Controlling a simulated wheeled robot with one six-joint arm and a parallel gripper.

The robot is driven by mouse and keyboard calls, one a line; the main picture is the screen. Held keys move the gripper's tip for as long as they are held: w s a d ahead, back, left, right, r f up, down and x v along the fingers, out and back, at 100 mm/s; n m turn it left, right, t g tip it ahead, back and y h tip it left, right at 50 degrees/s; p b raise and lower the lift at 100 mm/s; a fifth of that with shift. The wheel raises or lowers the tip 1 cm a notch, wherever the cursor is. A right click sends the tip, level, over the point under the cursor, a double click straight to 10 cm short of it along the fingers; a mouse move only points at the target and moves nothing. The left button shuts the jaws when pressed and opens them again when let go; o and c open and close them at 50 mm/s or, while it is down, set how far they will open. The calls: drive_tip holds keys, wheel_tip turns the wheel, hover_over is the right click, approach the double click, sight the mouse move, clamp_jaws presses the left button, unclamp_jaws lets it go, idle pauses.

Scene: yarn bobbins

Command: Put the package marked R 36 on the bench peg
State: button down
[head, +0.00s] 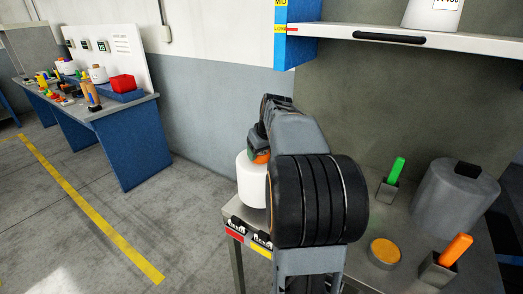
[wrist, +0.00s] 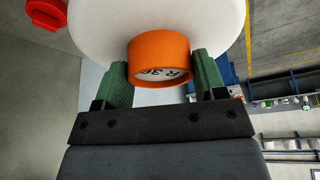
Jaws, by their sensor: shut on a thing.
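A white yarn package (head: 249,184) with an orange core shows in the head view, partly hidden behind my arm. In the wrist view the white package (wrist: 155,22) fills the top, and its orange core end (wrist: 158,58) carries a label that appears to read R 36. My gripper (wrist: 160,72) has its green fingers on both sides of the orange core, shut on it. In the head view my gripper (head: 258,150) is mostly hidden by my arm. I cannot make out the bench peg for certain.
A metal table (head: 400,215) at right holds a grey cylinder (head: 455,196), a green-handled item (head: 396,171), an orange-handled item (head: 455,252) and an orange disc (head: 385,251). A white shelf (head: 420,40) overhangs it. A blue bench (head: 125,145) with several objects stands far left; floor between is clear.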

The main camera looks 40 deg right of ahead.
sight(262, 163)
drive_tip(key=shift+f+b, duration=1.4)
drive_tip(key=shift+f, duration=0.75)
drive_tip(key=shift+c, duration=2.3)
unclamp_jaws()
drive_tip(key=o, duration=0.3)
drive_tip(key=shift+o, duration=0.2)
drive_tip(key=shift+f, duration=0.15)
drive_tip(key=v, duration=1.4)
